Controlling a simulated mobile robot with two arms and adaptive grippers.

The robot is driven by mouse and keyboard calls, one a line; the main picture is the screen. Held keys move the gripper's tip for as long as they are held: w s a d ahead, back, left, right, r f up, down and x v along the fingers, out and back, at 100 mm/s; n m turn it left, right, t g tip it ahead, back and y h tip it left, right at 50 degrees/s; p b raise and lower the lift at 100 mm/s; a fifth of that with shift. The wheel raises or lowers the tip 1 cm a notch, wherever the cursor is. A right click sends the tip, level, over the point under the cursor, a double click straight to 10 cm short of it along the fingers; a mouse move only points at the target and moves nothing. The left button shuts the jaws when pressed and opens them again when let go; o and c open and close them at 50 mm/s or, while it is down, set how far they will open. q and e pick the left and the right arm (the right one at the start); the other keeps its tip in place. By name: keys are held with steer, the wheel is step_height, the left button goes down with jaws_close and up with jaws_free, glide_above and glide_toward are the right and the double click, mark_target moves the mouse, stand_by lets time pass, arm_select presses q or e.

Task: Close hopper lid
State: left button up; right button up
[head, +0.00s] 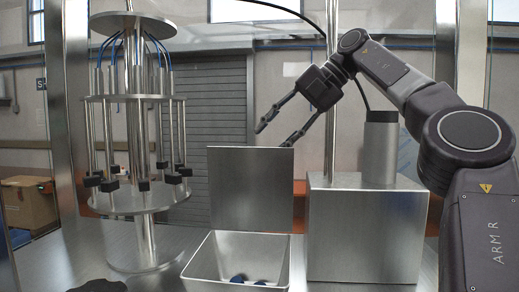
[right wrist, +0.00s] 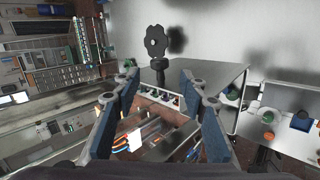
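The hopper (head: 212,262) is an open metal bin at the bottom centre of the head view, with a few dark blue items (head: 240,278) inside. Its lid (head: 252,190) is a flat metal panel standing upright at the back of the opening. My right gripper (head: 277,134) is open and empty, with its fingers pointing down and left by the lid's top edge. I cannot tell whether the lower finger touches the lid. In the right wrist view the two fingers (right wrist: 165,125) are spread apart with nothing held between them. My left gripper is not in view.
A filler carousel (head: 125,200) with rods and blue tubes stands left of the hopper. A metal box (head: 365,235) with a cylinder (head: 379,150) on top stands to the right. A dark lobed knob (head: 98,286) is at the bottom left. A cardboard box (head: 28,203) is farther back.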

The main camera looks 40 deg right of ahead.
mark_target(258, 151)
steer(key=x, duration=0.5)
steer(key=shift+w+d+f, duration=0.2)
steer(key=shift+w, duration=0.15)
steer(key=shift+w+a+f, duration=0.1)
steer(key=shift+a+f, duration=0.05)
steer(key=shift+a, duration=0.05)
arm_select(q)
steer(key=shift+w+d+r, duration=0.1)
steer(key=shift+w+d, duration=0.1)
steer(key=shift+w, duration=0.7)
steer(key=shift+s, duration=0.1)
arm_select(e)
steer(key=shift+c, duration=0.4)
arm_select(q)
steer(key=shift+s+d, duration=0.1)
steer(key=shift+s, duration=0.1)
arm_select(e)
jaws_close()
